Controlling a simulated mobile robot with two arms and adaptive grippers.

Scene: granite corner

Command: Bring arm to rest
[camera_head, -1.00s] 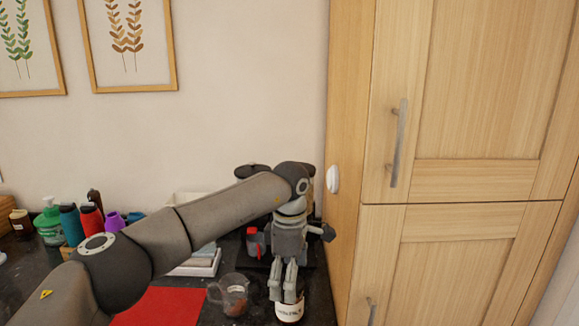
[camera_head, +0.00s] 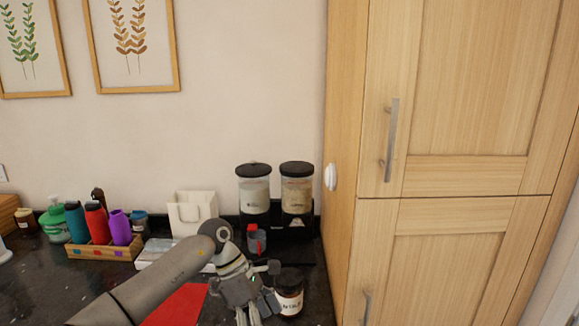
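My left arm (camera_head: 165,280) comes in from the lower left and reaches over the dark counter. My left gripper (camera_head: 256,316) points down at the bottom of the view, just left of a dark jar with a white label (camera_head: 289,294). Its fingertips run to the lower edge of the picture, so I cannot tell how far apart they are or whether they touch anything. The gripper looks apart from the jar, though they overlap a little in the view. My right gripper is not in view.
Two dispensers with black lids (camera_head: 254,190) stand at the back beside a tall wooden cabinet (camera_head: 440,200). A red-topped container (camera_head: 255,240) stands before them.

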